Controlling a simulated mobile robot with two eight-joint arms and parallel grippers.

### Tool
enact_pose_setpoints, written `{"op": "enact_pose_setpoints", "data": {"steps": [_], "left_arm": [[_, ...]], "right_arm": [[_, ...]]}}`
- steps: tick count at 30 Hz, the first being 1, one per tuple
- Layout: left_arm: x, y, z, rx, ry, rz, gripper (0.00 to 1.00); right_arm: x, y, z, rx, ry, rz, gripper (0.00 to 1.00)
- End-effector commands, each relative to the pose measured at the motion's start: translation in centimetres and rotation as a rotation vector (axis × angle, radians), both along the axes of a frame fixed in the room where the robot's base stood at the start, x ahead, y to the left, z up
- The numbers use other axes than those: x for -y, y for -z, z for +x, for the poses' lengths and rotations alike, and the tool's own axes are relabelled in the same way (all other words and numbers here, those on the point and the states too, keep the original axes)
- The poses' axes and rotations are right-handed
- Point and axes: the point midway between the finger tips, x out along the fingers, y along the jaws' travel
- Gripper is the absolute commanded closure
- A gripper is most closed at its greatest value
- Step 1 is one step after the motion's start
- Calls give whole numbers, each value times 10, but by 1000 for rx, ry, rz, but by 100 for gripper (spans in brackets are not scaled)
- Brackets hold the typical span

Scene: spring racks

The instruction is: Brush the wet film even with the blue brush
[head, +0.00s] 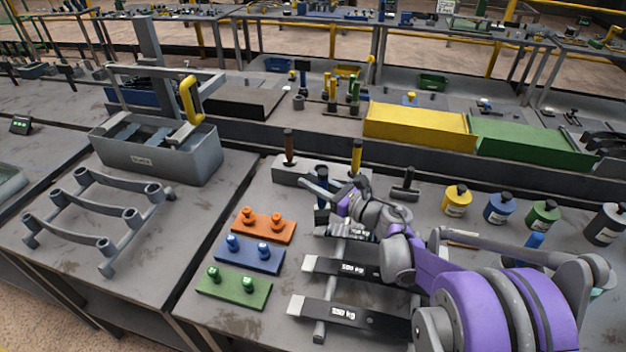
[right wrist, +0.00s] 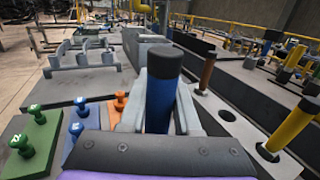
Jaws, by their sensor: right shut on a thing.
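The blue brush (head: 322,186) stands roughly upright in the jaws of my right gripper (head: 327,195), just in front of the brush holder. In the right wrist view its blue handle (right wrist: 158,116) with a black top is between the two grey fingers; its lower end is hidden. Dark spring leaves labelled 500 kg (head: 345,268) and 250 kg (head: 350,314) lie on a rack below my right arm, which covers part of them. I cannot make out a wet film on any surface. My left gripper is not in view.
A grey holder block (head: 290,176) bears a brown-handled and a yellow-handled brush, with an empty hole between them. Orange (head: 262,226), blue and green (head: 235,290) knobbed plates lie left of the leaves. Several coloured pots stand at right. A grey tank (head: 165,160) stands on the left table.

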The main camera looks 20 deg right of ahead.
Motion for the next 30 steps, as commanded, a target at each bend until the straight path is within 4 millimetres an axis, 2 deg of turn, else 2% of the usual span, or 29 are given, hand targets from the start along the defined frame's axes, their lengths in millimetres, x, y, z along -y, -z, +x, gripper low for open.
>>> {"op": "enact_pose_setpoints", "data": {"steps": [13, 30], "left_arm": [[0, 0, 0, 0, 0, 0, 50], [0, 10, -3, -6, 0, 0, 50]], "right_arm": [[0, 0, 0, 0, 0, 0, 100], [0, 12, 0, 0, 0, 1, 100]]}}
